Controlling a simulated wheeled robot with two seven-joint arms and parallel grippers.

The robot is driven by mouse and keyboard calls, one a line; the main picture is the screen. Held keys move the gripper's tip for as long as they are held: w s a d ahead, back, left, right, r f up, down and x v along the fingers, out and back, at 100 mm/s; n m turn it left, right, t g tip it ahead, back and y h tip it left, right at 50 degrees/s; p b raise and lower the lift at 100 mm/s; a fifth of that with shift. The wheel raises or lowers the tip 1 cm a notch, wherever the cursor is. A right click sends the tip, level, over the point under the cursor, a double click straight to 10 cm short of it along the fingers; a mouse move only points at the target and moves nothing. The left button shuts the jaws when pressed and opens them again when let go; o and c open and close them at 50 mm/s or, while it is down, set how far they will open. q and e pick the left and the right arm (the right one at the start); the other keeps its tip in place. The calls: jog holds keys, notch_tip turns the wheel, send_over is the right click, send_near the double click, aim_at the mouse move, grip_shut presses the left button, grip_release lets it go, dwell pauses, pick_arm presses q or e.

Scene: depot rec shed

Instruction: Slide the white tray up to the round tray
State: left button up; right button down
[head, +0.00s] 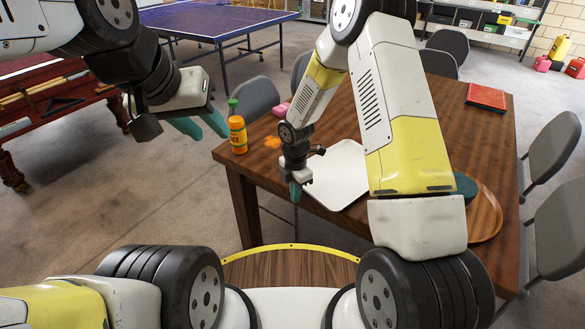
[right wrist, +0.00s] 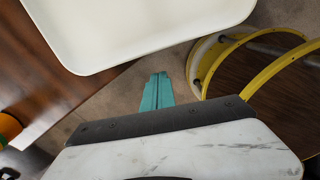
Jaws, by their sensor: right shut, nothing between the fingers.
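The white tray (head: 345,172) lies on the brown table near its front edge. My right arm hides its right part; it also fills the top of the right wrist view (right wrist: 140,28). The round wooden tray (head: 486,218) is further right on the table, partly hidden behind my right arm, with a dark green item (head: 465,187) on it. My right gripper (head: 295,192) points down just left of the white tray, at the table's front edge; its teal fingers (right wrist: 157,92) are together and empty. My left gripper (head: 203,126) is open and empty above the floor, left of the table.
An orange bottle (head: 237,134) stands at the table's left corner, with a small orange thing (head: 272,142) and a pink item (head: 281,108) nearby. A red book-like item (head: 486,96) lies at the far right. Chairs (head: 555,147) surround the table (head: 440,95).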

aim_at(314, 191)
jog(key=shift+w+d+r, duration=0.1)
jog(key=shift+w+d, duration=0.3)
jog(key=shift+d, duration=0.2)
jog(key=shift+w+d, duration=0.4)
jog(key=shift+d, duration=0.2)
jog(key=shift+w+d, duration=0.65)
jog(key=shift+d, duration=0.3)
jog(key=shift+w+d, duration=0.65)
jog(key=shift+d, duration=0.3)
